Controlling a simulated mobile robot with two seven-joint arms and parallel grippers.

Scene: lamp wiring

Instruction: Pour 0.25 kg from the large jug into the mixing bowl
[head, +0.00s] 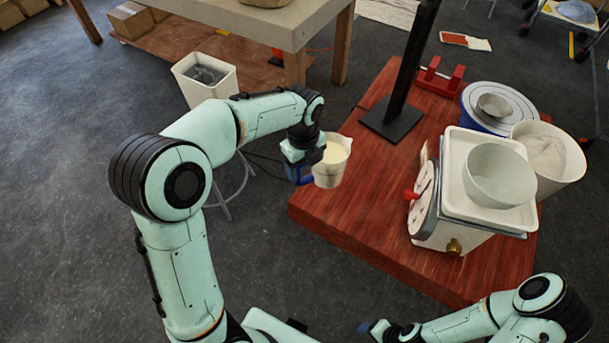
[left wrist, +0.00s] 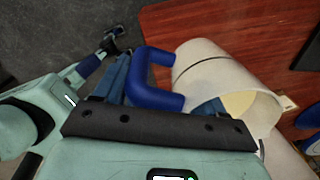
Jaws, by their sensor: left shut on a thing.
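The large jug (head: 331,170) is pale with a blue handle and holds a cream-coloured liquid. My left gripper (head: 303,166) is shut on the handle, with the jug over the left edge of the red table. In the left wrist view the blue handle (left wrist: 155,78) lies between the fingers, and the jug body (left wrist: 215,75) shows beyond it with liquid near its mouth. The mixing bowl (head: 499,176), pale grey-green, sits on the scale's white tray (head: 455,185), well right of the jug. My right gripper (head: 376,330) is low at the front; its jaws are unclear.
A black post (head: 395,115) stands on the red table (head: 350,215) between jug and scale. Behind the scale are a tub of white powder (head: 545,155) and a round blue-based scale (head: 470,100) with a small bowl (head: 494,105). A white bin (head: 205,80) stands back left.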

